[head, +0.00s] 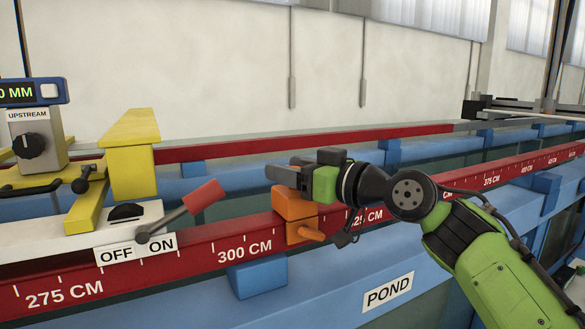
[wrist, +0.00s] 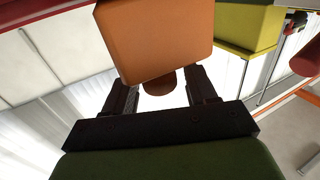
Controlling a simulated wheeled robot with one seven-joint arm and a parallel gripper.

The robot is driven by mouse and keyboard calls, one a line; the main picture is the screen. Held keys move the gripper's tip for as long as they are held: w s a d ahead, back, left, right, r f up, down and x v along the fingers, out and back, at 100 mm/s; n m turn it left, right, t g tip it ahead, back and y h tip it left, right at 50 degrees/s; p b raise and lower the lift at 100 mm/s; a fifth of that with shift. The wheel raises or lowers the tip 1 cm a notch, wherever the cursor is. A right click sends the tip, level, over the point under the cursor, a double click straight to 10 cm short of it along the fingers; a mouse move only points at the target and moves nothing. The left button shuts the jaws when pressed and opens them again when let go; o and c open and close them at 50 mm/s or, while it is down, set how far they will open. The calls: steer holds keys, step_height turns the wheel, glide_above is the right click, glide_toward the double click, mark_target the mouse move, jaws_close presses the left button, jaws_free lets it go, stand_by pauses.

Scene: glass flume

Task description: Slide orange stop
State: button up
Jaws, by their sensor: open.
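The orange stop (head: 294,204) sits on the red rail (head: 200,258) just right of the 300 CM mark, with an orange knob (head: 306,231) jutting from its front. My gripper (head: 282,171) is open at the top of the stop, its fingers pointing left. In the wrist view the stop's orange block (wrist: 152,42) fills the upper middle, beyond the spread fingers of my gripper (wrist: 162,82). A brownish round part shows between the fingers. I cannot tell whether the fingers touch the stop.
Left of the stop are a red-ended lever (head: 203,196) on an OFF/ON plate (head: 136,249) and a yellow bracket (head: 133,165). A blue block (head: 258,276) is below the rail. The rail looks clear to the right behind my arm.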

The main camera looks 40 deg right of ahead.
steer(key=shift+r, duration=0.1)
jaws_close()
steer(key=a+b, duration=0.1)
steer(key=a, duration=0.2)
steer(key=w+a+b, duration=0.1)
steer(key=a, duration=0.1)
steer(key=w+a+b, duration=0.1)
steer(key=a+b, duration=0.1)
steer(key=a, duration=0.1)
steer(key=shift+w+a+r, duration=0.1)
steer(key=shift+w+a, duration=0.1)
steer(key=shift+a, duration=0.1)
steer(key=shift+c, duration=1.8)
jaws_free()
steer(key=o, duration=0.4)
steer(key=shift+d, duration=0.1)
steer(key=shift+c, duration=0.2)
steer(key=shift+s, duration=0.1)
steer(key=s+d, duration=0.1)
steer(key=s, duration=1.4)
steer(key=shift+s+d+b, duration=0.3)
steer(key=shift+b, duration=0.15)
